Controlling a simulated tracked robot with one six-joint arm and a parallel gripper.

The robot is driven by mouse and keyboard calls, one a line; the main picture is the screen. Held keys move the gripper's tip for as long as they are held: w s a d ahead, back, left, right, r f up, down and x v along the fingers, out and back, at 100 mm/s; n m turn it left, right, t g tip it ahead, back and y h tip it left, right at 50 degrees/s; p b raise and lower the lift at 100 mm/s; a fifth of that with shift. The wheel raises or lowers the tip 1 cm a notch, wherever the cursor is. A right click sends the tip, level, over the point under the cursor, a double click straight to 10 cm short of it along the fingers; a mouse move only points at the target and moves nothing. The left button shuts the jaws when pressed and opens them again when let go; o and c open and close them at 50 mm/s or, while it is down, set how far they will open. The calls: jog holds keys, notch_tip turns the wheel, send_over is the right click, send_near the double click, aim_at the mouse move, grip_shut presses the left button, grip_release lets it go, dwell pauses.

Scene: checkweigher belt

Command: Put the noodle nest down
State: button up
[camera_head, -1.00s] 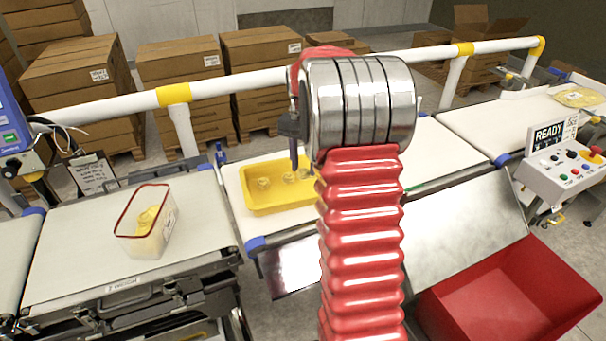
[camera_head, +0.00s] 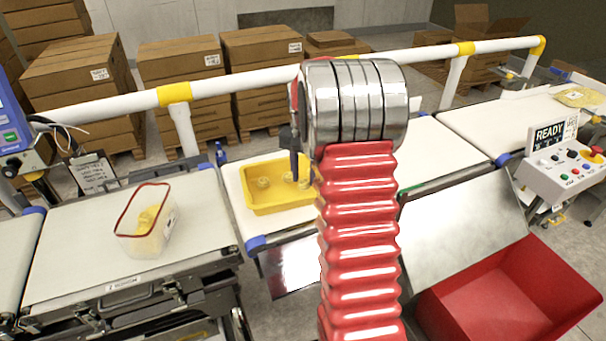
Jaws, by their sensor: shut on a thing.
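My gripper (camera_head: 295,176) points down into the yellow tray (camera_head: 250,205) on the middle belt. Only a dark finger shows, left of my metal wrist and red ribbed arm. It is shut on a noodle nest, hard to make out at the fingertip. Small pale yellow nests lie in the tray: one at the left (camera_head: 263,182) and others close to the fingertip (camera_head: 304,184). I cannot tell which of these is the held one, or whether it touches the tray floor. My arm hides the tray's right end.
A clear red-rimmed tub (camera_head: 146,240) with yellow contents stands on the left belt (camera_head: 75,250). A white rail with yellow bands (camera_head: 240,86) runs behind the belts. A red bin (camera_head: 510,300) and a control box reading READY (camera_head: 560,165) are at the right.

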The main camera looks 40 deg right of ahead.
aim_at(304, 181)
jog(key=shift+f, duration=0.25)
jog(key=o, duration=1)
jog(key=shift+r, duration=0.15)
notch_tip(304, 181, up, 13)
jog(key=shift+a, duration=0.1)
dwell(0.4)
